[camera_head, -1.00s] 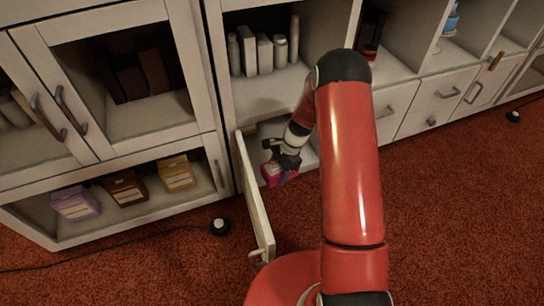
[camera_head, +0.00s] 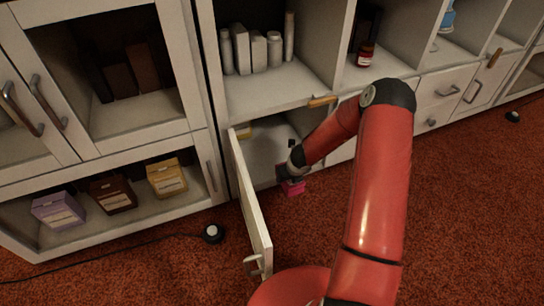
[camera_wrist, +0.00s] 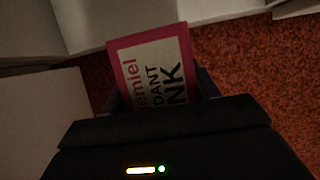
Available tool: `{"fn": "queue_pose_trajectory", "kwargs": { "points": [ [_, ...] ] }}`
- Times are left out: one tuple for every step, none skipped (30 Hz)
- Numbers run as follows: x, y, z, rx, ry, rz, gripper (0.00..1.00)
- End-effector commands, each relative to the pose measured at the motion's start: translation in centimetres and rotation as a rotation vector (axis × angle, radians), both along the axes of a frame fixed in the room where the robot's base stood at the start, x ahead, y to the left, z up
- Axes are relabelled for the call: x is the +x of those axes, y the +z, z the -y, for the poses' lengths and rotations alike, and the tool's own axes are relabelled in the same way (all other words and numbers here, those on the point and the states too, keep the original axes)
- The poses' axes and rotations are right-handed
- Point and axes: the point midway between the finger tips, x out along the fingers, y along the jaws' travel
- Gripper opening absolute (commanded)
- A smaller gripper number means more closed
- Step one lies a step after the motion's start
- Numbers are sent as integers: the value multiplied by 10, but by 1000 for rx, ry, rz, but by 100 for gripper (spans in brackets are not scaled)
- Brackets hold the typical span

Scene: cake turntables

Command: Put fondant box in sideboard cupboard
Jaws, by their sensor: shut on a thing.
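The pink fondant box (camera_head: 293,188) is in my gripper (camera_head: 290,177), at the mouth of the open sideboard cupboard (camera_head: 268,150). The cupboard's door (camera_head: 250,205) stands swung open toward the front, left of the box. My red arm hides the cupboard's right side. I cannot tell whether the box touches the cupboard floor.
Purple (camera_head: 58,210), brown (camera_head: 113,194) and yellow (camera_head: 167,178) boxes stand in the low compartment to the left. White containers (camera_head: 257,50) stand on the shelf above. A black cable with a round puck (camera_head: 213,233) lies on the red carpet (camera_head: 130,270).

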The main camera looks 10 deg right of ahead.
Motion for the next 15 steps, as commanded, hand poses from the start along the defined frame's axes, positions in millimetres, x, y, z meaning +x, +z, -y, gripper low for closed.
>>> {"fn": "queue_pose_trajectory", "kwargs": {
  "points": [
    [8,-1,-1,-4,-1,2,30],
    [13,-1,-3,-2,1,3,30],
    [20,0,-4,-1,1,6,30],
    [27,7,-5,1,-1,5,30],
    [34,8,-7,3,-2,5,30],
    [43,8,-9,4,-2,2,30],
    [49,5,-9,4,-3,3,30],
    [56,4,-10,5,-5,5,30],
    [64,4,-12,6,-4,4,30],
    [70,4,-13,7,-5,2,30],
    [79,0,-15,6,-5,5,30],
    [89,-1,-17,7,-7,5,30],
    [96,0,-18,8,-8,2,30],
    [103,-2,-20,5,-5,4,30],
    [112,-2,-21,4,-4,5,30]
  ]
}}
